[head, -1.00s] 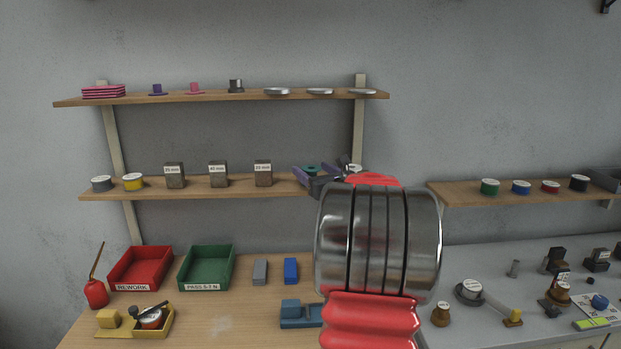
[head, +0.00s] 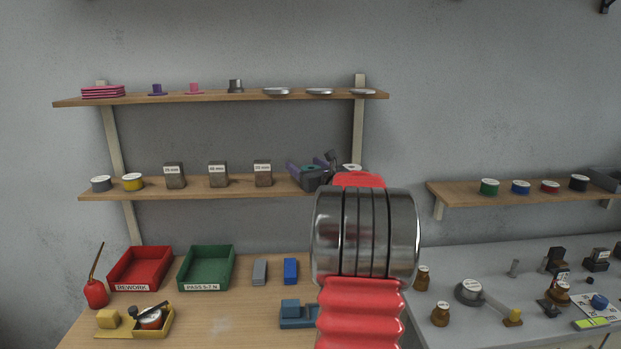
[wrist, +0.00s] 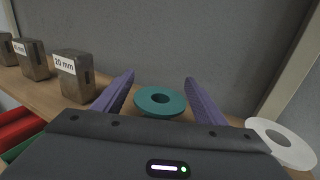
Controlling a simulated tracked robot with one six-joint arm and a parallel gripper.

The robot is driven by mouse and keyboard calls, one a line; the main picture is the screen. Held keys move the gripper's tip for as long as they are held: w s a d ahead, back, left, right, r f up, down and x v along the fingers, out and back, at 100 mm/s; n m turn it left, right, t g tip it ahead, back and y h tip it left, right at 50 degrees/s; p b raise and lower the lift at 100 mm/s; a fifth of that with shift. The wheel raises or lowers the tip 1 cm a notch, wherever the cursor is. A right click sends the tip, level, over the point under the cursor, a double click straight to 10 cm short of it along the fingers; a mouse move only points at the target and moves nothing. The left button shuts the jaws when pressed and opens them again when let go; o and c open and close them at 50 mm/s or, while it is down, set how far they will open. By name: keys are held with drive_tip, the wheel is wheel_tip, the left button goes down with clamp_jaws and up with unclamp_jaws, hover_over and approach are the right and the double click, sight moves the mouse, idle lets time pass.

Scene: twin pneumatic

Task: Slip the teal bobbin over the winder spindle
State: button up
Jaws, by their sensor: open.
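The teal bobbin (wrist: 160,108), a flat ring with a central hole, lies on the wooden shelf in the wrist view. My gripper (wrist: 159,80) is open, with one purple finger on each side of the bobbin, apart from it.
A white ring (wrist: 285,143) lies right of the bobbin. The 20 mm block (wrist: 72,75) stands to its left on the middle shelf (head: 200,193). A shelf support (head: 357,130) rises close behind my gripper. Red and green trays (head: 207,267) stand on the bench below.

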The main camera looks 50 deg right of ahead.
idle(0.3)
drive_tip(key=c, duration=1.1)
